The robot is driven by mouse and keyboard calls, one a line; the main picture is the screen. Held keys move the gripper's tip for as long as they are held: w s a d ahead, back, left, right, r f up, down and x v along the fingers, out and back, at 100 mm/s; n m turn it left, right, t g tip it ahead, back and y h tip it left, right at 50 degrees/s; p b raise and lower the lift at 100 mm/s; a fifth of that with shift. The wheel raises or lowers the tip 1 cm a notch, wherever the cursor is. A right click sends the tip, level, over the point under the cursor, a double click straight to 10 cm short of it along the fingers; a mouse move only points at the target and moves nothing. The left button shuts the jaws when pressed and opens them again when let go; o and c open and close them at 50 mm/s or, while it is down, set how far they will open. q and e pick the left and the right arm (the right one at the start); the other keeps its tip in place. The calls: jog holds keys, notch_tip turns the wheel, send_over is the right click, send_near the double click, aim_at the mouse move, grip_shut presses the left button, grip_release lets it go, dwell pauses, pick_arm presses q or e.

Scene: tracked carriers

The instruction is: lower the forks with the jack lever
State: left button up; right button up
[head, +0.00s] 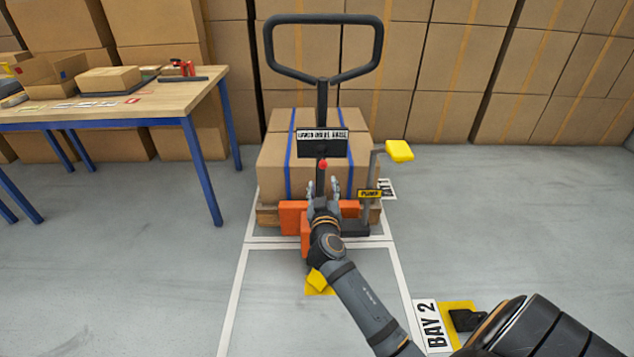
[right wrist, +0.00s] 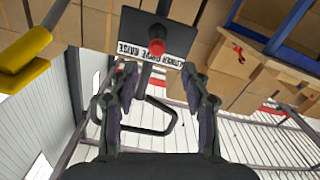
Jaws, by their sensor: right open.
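The pallet jack's black loop handle (head: 323,85) stands upright in front of the loaded pallet. Below it is a dark plate with a label (head: 322,135) reading lower, drive, raise; the label also shows in the right wrist view (right wrist: 180,62). The jack lever's red knob (head: 323,163) sits just under the plate. My right gripper (head: 323,190) is open, its fingers up, just below the knob in the picture. In the right wrist view, the knob (right wrist: 157,47) appears centred slightly beyond the two spread fingertips, with no visible contact. The forks are hidden under the load. My left gripper is not in view.
A yellow pump pedal (head: 400,151) stands right of the lever. Strapped cartons (head: 270,165) sit on the pallet behind the orange jack body (head: 292,215). A wooden workbench (head: 150,105) stands at left. Stacked boxes line the back. Floor at right (head: 520,220) is clear.

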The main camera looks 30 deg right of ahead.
aim_at(323, 167)
jog(key=x, duration=0.9)
jog(key=shift+w+d+r, duration=0.1)
jog(key=shift+d+r, duration=0.05)
jog(key=shift+r, duration=0.1)
jog(key=shift+w+d, duration=0.3)
jog(key=shift+w, duration=0.15)
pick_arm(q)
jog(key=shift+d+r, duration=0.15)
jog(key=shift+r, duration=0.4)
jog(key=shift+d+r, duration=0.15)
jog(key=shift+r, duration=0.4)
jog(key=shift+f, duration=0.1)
pick_arm(e)
grip_shut()
